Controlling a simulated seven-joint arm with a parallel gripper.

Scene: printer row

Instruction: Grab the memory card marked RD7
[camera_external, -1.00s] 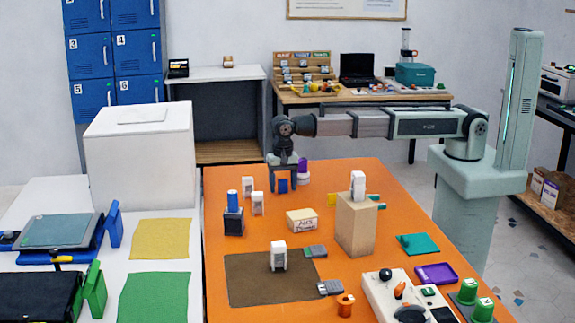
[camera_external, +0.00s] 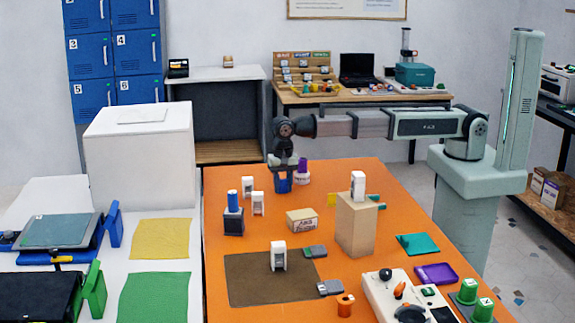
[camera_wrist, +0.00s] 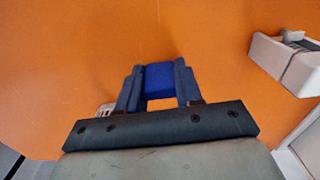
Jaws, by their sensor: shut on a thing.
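My gripper (camera_external: 283,176) is at the far end of the orange table, pointing down, with its fingers closed on a small blue block-like thing (camera_external: 283,186). The wrist view shows the blue thing (camera_wrist: 159,81) between both fingertips (camera_wrist: 158,84). No marking can be read on it. I cannot make out RD7 on anything. Two small grey card-like pieces lie by the brown mat: one at its right edge (camera_external: 315,251), one near its front right corner (camera_external: 330,288).
White upright pieces stand left of my gripper (camera_external: 248,186) and on the brown mat (camera_external: 237,290). A purple-topped white piece (camera_external: 302,172) is close on the right. A tan block (camera_external: 356,228) and a small box (camera_external: 301,220) stand mid-table.

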